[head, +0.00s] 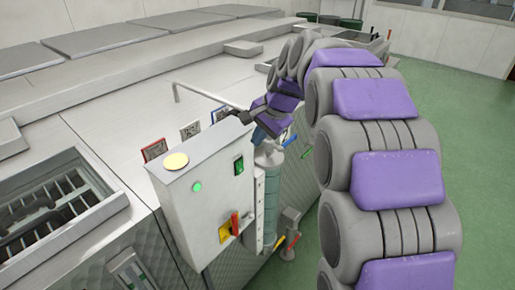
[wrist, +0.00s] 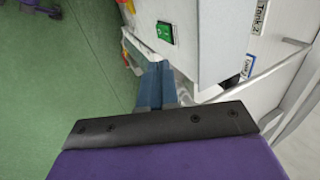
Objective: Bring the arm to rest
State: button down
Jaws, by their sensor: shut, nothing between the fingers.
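My arm, in grey segments with purple pads, rises at the right of the head view and arches over toward the control box. My gripper (head: 268,127) points down just behind the box's right end, close to a grey-green cylinder. In the wrist view my gripper (wrist: 160,68) shows as two blue fingers pressed together, with nothing between them. It lies beside the white control box (wrist: 205,40). I cannot tell whether the fingertips touch anything.
The control box (head: 203,190) carries a green lamp (head: 197,187), a green switch (head: 239,165) and a red handle (head: 235,222) on a yellow plate. A bent metal pipe (head: 210,95) crosses behind it. Green floor (head: 455,120) is open at the right. A Tank 2 label (wrist: 261,18) shows.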

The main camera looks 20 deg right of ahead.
jog(key=shift+r, duration=0.3)
jog(key=shift+d, duration=0.25)
jog(key=shift+s, duration=0.1)
jog(key=s+f+n+g+h+b, duration=0.1)
jog(key=s+f+b, duration=0.4)
jog(key=s+f, duration=0.5)
jog(key=s+a+f+n+g+h+b, duration=0.1)
jog(key=s+f+n+g+b, duration=0.2)
jog(key=s+f+n+b, duration=0.3)
jog(key=s+a+f+n+g+h+b, duration=0.1)
jog(key=s+f+n+b, duration=0.2)
jog(key=s+f, duration=1.1)
jog(key=s+b, duration=0.3)
jog(key=s, duration=0.6)
jog(key=shift+s+f+n+g, duration=0.15)
jog(key=shift+f+n+g, duration=0.15)
jog(key=shift+n+g, duration=0.1)
jog(key=shift+a, duration=0.15)
